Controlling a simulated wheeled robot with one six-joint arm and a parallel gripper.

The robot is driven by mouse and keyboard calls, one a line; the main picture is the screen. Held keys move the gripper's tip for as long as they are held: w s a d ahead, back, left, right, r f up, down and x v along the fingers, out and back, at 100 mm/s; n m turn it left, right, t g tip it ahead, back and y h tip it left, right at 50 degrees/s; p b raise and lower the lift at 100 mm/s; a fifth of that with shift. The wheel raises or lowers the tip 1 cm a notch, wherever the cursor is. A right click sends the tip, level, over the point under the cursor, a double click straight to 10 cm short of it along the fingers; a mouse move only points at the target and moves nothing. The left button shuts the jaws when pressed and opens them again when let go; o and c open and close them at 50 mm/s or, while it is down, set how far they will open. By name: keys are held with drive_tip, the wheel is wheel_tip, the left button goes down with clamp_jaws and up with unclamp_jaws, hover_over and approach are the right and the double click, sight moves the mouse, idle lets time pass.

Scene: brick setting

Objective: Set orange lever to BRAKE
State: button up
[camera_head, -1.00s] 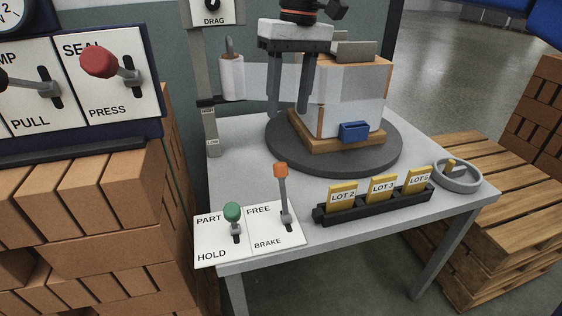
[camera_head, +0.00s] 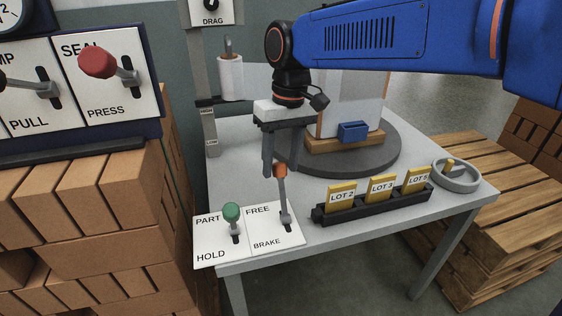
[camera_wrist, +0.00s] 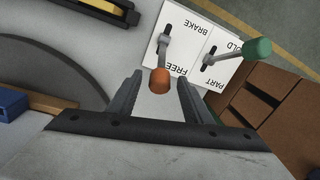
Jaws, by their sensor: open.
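The orange lever (camera_head: 281,171) rises from the right half of a white panel (camera_head: 268,240) on the table's front left corner. Its handle stands up toward the FREE end, with BRAKE printed nearer the table edge. My gripper (camera_head: 280,172) is open and points down at the lever's orange knob. In the wrist view the orange knob (camera_wrist: 160,81) shows between my two fingers (camera_wrist: 157,88), with gaps on both sides. Whether the knob is fully at fingertip depth is hard to tell. The green lever (camera_head: 232,212), marked PART and HOLD, stands just left.
A black rack (camera_head: 375,205) with yellow LOT cards stands right of the panel. The SEAL panel with a red knob (camera_head: 97,62) and stacked bricks (camera_head: 90,200) are at left.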

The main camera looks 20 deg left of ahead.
drive_tip(key=shift+f, duration=0.1)
clamp_jaws()
drive_tip(key=shift+s, duration=0.1)
drive_tip(key=shift+s+d+r+t+y, duration=0.25)
drive_tip(key=shift+s+d+t+y, duration=0.1)
drive_tip(key=shift+s+t, duration=0.15)
drive_tip(key=shift+s+d+r+t+y, duration=0.25)
drive_tip(key=shift+s+d+t, duration=0.15)
drive_tip(key=shift+s, duration=0.2)
drive_tip(key=s+d+f+t+y, duration=0.2)
drive_tip(key=s+d, duration=0.3)
drive_tip(key=s, duration=0.3)
drive_tip(key=shift+s+t, duration=0.15)
drive_tip(key=shift+t, duration=0.35)
drive_tip(key=shift+s+d+f, duration=0.1)
drive_tip(key=shift+f, duration=0.05)
